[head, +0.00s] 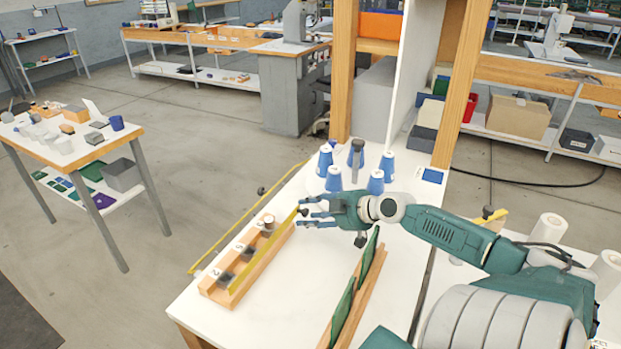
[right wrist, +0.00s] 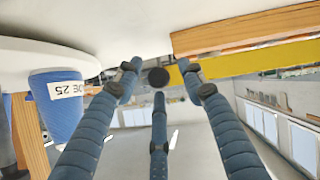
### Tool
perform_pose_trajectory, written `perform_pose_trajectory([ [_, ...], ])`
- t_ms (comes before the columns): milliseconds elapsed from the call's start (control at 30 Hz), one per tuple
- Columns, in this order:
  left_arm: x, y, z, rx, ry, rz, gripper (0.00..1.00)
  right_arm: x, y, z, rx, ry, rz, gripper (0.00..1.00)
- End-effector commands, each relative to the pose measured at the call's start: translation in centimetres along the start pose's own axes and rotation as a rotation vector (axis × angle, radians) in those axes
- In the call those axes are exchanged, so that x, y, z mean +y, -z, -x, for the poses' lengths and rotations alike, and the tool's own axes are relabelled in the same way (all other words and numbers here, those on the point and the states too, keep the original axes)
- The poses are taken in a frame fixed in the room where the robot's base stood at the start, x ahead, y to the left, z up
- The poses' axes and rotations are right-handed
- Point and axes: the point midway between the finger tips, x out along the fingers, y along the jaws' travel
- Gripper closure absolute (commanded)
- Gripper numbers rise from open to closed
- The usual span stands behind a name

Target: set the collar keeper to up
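I cannot tell for certain which part is the collar keeper. A small dark round knob (right wrist: 158,77) shows in the right wrist view beyond or between my fingertips; a dark knob (head: 262,190) also stands at the table's left edge by a yellow rail in the head view. My right gripper (head: 304,212) is open, its fingers spread and pointing left above the table, near the far end of a wooden rack with a yellow strip (head: 250,262). In the right wrist view the gripper (right wrist: 158,88) holds nothing. My left gripper is out of view.
A wooden holder with green panels (head: 342,310) stands nearer. White table surface (head: 295,295) between rack and holder is clear.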

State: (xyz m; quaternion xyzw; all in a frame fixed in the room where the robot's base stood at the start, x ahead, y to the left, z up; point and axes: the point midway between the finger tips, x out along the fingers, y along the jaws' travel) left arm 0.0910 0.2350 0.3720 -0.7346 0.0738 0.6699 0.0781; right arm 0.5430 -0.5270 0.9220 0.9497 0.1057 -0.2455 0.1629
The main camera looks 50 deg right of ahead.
Motion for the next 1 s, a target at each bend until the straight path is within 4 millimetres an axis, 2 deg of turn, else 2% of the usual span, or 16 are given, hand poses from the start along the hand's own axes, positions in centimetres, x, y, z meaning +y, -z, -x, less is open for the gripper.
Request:
perform_pose_trajectory([
  [267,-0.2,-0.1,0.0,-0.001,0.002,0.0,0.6,0.4,0.8,0.5,0.001,-0.002,0.003,0.6],
  [700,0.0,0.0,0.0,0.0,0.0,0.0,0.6,2.2,7.2,4.3,0.002,-0.001,0.002,0.6],
  [1000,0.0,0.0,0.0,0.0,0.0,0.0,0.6,2.6,8.4,5.0,0.001,-0.001,0.001,0.6],
])
